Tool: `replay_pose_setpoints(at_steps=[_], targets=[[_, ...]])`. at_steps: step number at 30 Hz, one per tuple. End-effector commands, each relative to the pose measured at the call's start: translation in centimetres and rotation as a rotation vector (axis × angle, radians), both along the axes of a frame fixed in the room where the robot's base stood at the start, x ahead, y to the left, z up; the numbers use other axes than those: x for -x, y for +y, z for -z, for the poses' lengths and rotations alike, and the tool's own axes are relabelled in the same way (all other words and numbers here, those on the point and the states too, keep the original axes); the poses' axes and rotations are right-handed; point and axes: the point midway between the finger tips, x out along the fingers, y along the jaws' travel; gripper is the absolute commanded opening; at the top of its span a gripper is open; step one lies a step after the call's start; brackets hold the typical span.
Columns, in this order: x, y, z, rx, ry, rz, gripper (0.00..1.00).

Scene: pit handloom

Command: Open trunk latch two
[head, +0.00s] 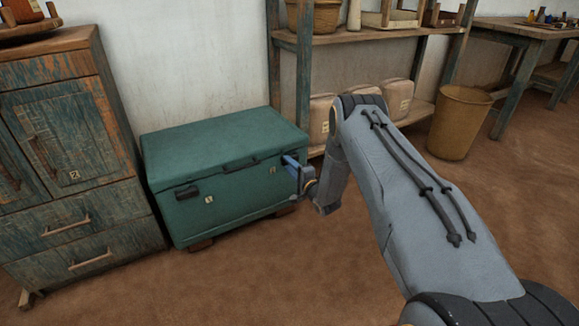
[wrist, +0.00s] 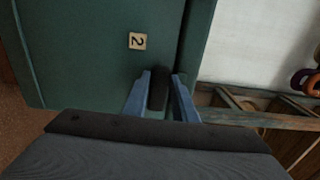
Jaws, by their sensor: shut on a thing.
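The green trunk (head: 205,141) stands on the floor with its lid down, and its front fills the upper left of the wrist view (wrist: 75,60). Trunk latch two is a dark upright piece (wrist: 158,90) in the wrist view, near the lid seam and beside the tag marked 2 (wrist: 137,41). My gripper (wrist: 162,77) is shut on this latch, with one blue finger on each side. In the head view my gripper (head: 291,162) is at the trunk's front right, and it hides the latch there.
Another dark latch (head: 187,191) with its own tag is on the trunk's front left, and a dark handle (head: 240,163) is in the middle. A worn cabinet (head: 75,150) stands close on the left. Shelving (head: 305,80) and a bin (head: 459,122) stand behind my arm. Brown floor lies open in front.

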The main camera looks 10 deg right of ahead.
Motion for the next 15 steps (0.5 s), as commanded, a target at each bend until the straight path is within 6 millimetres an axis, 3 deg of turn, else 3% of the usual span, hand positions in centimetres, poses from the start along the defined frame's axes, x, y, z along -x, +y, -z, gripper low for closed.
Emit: replay_pose_setpoints(at_steps=[9,10,13,15], targets=[[0.08,-0.02,0.12,-0.003,0.003,0.001,0.03],[0.08,-0.02,0.12,-0.003,0.003,0.001,0.28],[0.06,-0.03,0.1,-0.002,0.003,0.001,0.44],[0.04,-0.02,0.08,-0.002,0.002,0.001,0.44]])
